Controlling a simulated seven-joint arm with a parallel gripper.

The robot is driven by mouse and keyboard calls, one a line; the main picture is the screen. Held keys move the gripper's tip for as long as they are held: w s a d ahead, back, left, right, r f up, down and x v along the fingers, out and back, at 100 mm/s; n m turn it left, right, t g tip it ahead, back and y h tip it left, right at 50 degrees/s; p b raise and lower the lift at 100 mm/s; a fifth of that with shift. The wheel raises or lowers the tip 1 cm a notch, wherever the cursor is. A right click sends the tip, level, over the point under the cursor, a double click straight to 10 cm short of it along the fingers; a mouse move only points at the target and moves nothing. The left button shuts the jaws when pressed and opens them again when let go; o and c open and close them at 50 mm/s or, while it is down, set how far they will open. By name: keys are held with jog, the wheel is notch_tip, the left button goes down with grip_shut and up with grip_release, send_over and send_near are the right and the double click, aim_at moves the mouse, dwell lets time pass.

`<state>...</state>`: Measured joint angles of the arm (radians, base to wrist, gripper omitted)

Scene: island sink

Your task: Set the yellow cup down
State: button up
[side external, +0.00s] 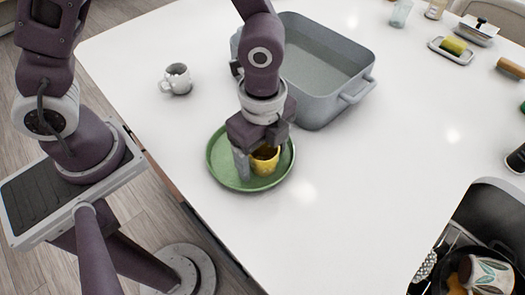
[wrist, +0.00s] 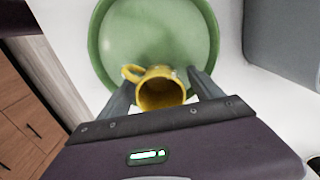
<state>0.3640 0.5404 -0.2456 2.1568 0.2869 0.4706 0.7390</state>
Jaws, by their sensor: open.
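The yellow cup (side external: 264,161) stands upright on the green plate (side external: 222,168), as far as I can see. In the wrist view the yellow cup (wrist: 161,91) shows its open mouth, with its handle to the left. It sits over the near part of the green plate (wrist: 150,30). My gripper (side external: 254,165) is low over the plate. In the wrist view my gripper (wrist: 163,92) has its fingers apart on either side of the cup. The right finger is close to the cup, and I cannot tell whether it touches. Part of the cup is hidden behind my gripper in the side view.
A grey-blue basin (side external: 325,70) with handles stands just behind the plate. A tray with a yellow sponge (side external: 453,46) lies at the far right. A sink holding dishes (side external: 487,274) is at lower right. The counter right of the plate is clear.

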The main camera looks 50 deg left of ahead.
notch_tip(320, 180, up, 12)
jog(key=s+a+r+n+t, duration=0.2)
jog(key=s+a+r+n, duration=0.2)
jog(key=a+n, duration=0.3)
jog(key=s+a+r+n+t, duration=0.3)
jog(key=a+n, duration=0.5)
jog(key=n, duration=0.3)
jog(key=s+r, duration=0.1)
jog(key=s, duration=0.1)
jog(key=shift+s+a+r+t, duration=0.2)
jog(key=shift+s+r+t, duration=0.1)
jog(key=shift+s, duration=0.1)
